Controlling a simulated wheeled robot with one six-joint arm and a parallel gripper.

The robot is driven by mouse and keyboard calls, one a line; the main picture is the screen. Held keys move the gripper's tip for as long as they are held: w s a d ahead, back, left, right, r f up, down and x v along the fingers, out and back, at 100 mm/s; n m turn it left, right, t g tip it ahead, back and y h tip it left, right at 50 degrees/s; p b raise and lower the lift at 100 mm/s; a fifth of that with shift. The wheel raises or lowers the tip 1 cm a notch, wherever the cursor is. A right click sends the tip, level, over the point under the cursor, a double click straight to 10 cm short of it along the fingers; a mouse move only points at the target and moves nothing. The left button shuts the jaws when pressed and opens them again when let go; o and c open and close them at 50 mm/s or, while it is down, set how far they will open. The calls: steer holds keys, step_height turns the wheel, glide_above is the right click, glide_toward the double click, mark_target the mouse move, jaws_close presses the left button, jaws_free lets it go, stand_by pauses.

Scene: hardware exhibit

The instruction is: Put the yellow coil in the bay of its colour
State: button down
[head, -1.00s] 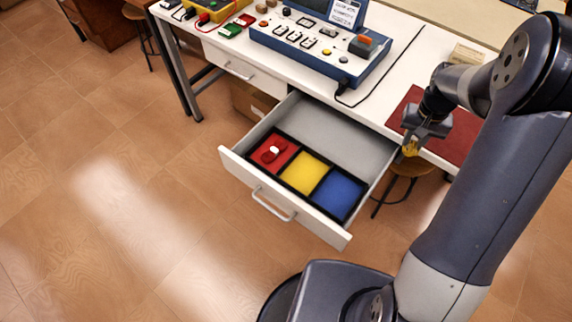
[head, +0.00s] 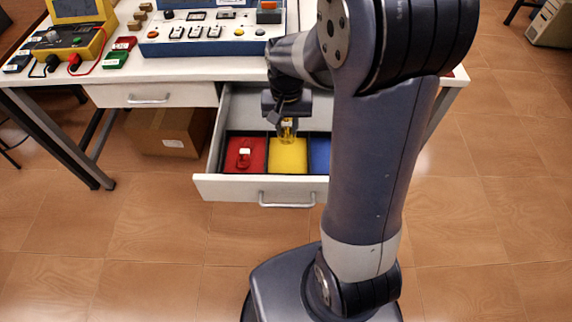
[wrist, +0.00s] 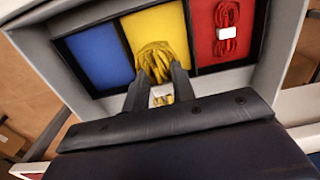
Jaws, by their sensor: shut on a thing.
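The yellow coil (wrist: 155,60) is between the fingers of my gripper (wrist: 158,88) in the wrist view. My gripper is shut on it. In the head view my gripper (head: 287,122) hangs over the open drawer with the coil (head: 288,132) below it. The yellow bay (head: 288,160) is the middle one of three in the drawer; the coil appears in front of it. It also shows in the wrist view (wrist: 158,25), partly hidden by the coil. I cannot tell whether the coil touches the bay floor.
The red bay (head: 230,160) holds a red coil (head: 244,158). The blue bay (head: 319,156) looks empty where visible. The drawer's white front (head: 235,188) and walls surround the bays. The worktop (head: 190,70) above carries a blue control panel (head: 205,47) and a yellow meter (head: 72,40).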

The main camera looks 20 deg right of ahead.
mark_target(288, 161)
steer(key=shift+s+f, duration=0.35)
steer(key=shift+f, duration=0.05)
steer(key=shift+s+f+b, duration=0.15)
steer(key=shift+f+b, duration=0.1)
steer(key=shift+b, duration=0.05)
step_height(288, 161, down, 9)
steer(key=shift+f+b, duration=0.15)
steer(key=shift+b, duration=0.6)
steer(key=shift+f, duration=0.1)
steer(key=shift+f, duration=0.15)
steer(key=c, duration=1.2)
jaws_free()
step_height(288, 161, up, 13)
steer(key=shift+f+p, duration=0.2)
steer(key=shift+p, duration=0.9)
